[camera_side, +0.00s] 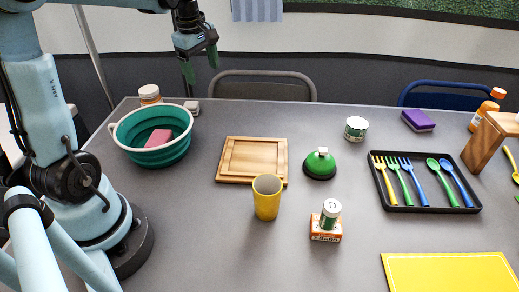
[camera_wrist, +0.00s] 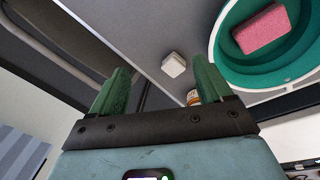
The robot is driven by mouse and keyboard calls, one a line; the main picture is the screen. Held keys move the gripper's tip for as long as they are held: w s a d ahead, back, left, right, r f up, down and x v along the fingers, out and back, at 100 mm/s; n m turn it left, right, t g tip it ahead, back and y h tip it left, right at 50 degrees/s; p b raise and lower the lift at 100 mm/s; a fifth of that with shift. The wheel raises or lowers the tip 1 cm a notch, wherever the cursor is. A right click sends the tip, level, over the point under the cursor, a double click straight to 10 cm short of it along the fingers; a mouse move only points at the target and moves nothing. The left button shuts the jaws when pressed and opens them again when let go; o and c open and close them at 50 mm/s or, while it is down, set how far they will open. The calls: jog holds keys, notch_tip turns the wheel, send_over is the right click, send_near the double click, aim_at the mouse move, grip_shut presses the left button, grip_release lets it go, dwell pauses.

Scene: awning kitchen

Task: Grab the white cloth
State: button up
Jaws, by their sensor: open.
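My gripper (camera_side: 201,64) is open and empty, raised above the far left part of the table, near its back edge. In the wrist view its two green fingers (camera_wrist: 161,70) stand apart with nothing between them. A pale grey-blue striped cloth (camera_side: 257,10) hangs at the top of the side view, to the right of my gripper and apart from it; its upper part is cut off. A striped cloth also shows at the lower left of the wrist view (camera_wrist: 20,152). I see no plain white cloth. A small white block (camera_side: 192,107) lies on the table beside the green bowl.
The green bowl (camera_side: 178,128) holds a pink sponge (camera_side: 159,138). A wooden board (camera_side: 243,166), a yellow cup (camera_side: 267,203) and a cutlery tray (camera_side: 464,210) stand on the grey table. Chairs (camera_side: 263,74) line the far edge. The air around my gripper looks clear.

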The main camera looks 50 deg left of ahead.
jog(key=s+a+f+n+g+h, duration=0.15)
jog(key=a+f+n, duration=0.25)
jog(key=a+n, duration=0.45)
send_over(189, 104)
jog(key=shift+m+y, duration=0.25)
jog(key=shift+m, duration=0.2)
jog(key=f, duration=0.6)
jog(key=shift+s+a, duration=0.1)
jog(key=shift+a, duration=0.15)
jog(key=shift+d+f, duration=0.15)
jog(key=shift+f, duration=1.3)
jog(key=shift+d+f, duration=0.1)
jog(key=shift+f, duration=1.3)
jog(key=shift+c, duration=0.4)
jog(key=c, duration=1)
